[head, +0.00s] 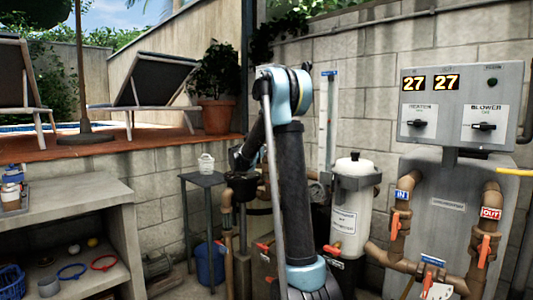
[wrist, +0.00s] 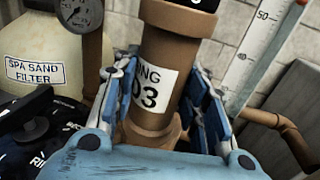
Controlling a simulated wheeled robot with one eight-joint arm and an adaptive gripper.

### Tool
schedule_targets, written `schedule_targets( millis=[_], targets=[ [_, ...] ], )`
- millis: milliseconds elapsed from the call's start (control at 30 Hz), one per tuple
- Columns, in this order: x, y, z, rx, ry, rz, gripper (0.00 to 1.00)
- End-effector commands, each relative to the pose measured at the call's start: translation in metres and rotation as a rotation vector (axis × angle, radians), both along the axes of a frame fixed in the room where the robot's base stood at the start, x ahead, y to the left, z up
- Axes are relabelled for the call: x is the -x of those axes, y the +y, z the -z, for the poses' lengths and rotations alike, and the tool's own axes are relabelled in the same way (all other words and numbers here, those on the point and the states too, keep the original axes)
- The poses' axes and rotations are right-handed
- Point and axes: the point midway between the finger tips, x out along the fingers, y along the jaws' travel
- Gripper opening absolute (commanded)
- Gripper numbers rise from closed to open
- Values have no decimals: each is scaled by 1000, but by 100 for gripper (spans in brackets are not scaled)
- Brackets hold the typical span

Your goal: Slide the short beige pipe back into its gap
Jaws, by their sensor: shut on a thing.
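A brown-beige pipe piece (wrist: 175,48) with a white label, partly readable as "NG 03", stands between the fingers in the wrist view, slightly tilted in the picture. My gripper (wrist: 158,80) is shut on it, with a blue-padded finger on each side. A wider brown collar (wrist: 150,136) shows at its lower end and a dark band (wrist: 198,4) at its upper end. I cannot tell whether these ends are seated or apart from other pipe. In the head view my gripper (head: 242,160) is small and partly hidden by my arm, near brown pipework (head: 228,210).
The wrist view shows a spa sand filter tank (wrist: 35,65), a gauge (wrist: 82,12), a dark valve handle (wrist: 30,125), a scale (wrist: 262,45) and another brown pipe (wrist: 285,130) close by. The head view shows a small table (head: 203,180), a blue bucket (head: 210,262) and a control panel (head: 460,105).

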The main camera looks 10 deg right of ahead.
Motion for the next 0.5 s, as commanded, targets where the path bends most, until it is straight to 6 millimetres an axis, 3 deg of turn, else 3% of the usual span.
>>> schedule_targets(
  millis=[500],
  targets=[
    [-6,-9,0,0,0,1,19]
  ],
)
